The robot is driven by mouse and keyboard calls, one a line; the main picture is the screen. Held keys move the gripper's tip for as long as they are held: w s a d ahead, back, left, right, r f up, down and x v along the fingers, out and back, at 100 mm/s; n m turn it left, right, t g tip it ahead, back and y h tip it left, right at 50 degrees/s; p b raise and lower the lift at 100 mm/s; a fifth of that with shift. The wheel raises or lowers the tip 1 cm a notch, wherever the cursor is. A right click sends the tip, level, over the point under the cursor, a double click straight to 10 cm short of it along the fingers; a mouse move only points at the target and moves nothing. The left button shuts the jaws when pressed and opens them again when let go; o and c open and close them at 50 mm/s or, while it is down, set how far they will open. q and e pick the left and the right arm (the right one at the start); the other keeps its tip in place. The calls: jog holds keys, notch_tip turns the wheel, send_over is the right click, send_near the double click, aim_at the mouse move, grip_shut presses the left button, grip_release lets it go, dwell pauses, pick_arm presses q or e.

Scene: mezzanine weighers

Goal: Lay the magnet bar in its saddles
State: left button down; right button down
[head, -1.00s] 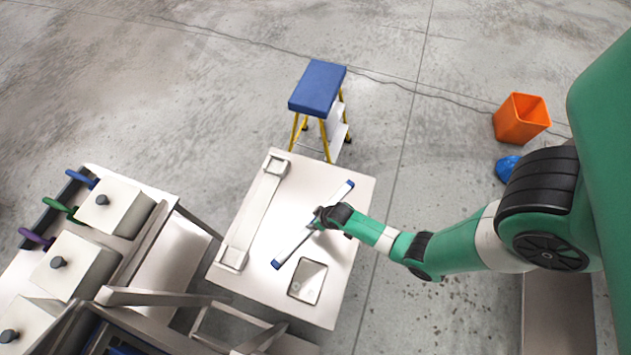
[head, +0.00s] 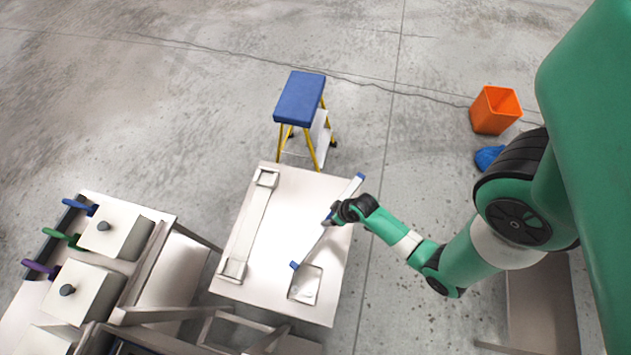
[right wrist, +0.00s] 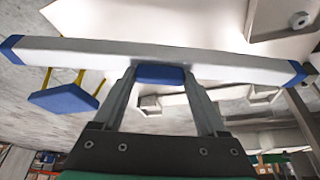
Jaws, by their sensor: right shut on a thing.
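The magnet bar is a long pale bar (head: 315,243) with blue ends. My right gripper (head: 335,213) is shut on it near its middle. In the right wrist view the bar (right wrist: 85,49) runs across in front of the fingers (right wrist: 160,75), with a blue piece between them. The bar appears raised above the pale table (head: 282,225), slanting over its right part. Two square, raised-edge saddles, the far one (head: 266,178) and the near one (head: 233,269), stand along the table's left side, left of the bar. Both look empty. My left gripper is not in view.
A shallow square tray (head: 297,300) lies at the table's near right. A blue-topped step stool (head: 300,97) stands behind the table. Weigher boxes (head: 110,231) with coloured handles are at left. An orange bin (head: 495,110) stands on the floor at right.

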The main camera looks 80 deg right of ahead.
jog(key=s+d+r+p, duration=0.1)
jog(key=s+r+p, duration=0.1)
jog(key=s, duration=0.3)
jog(key=shift+s+d+r+p, duration=0.25)
jog(key=shift+s+r+p, duration=0.05)
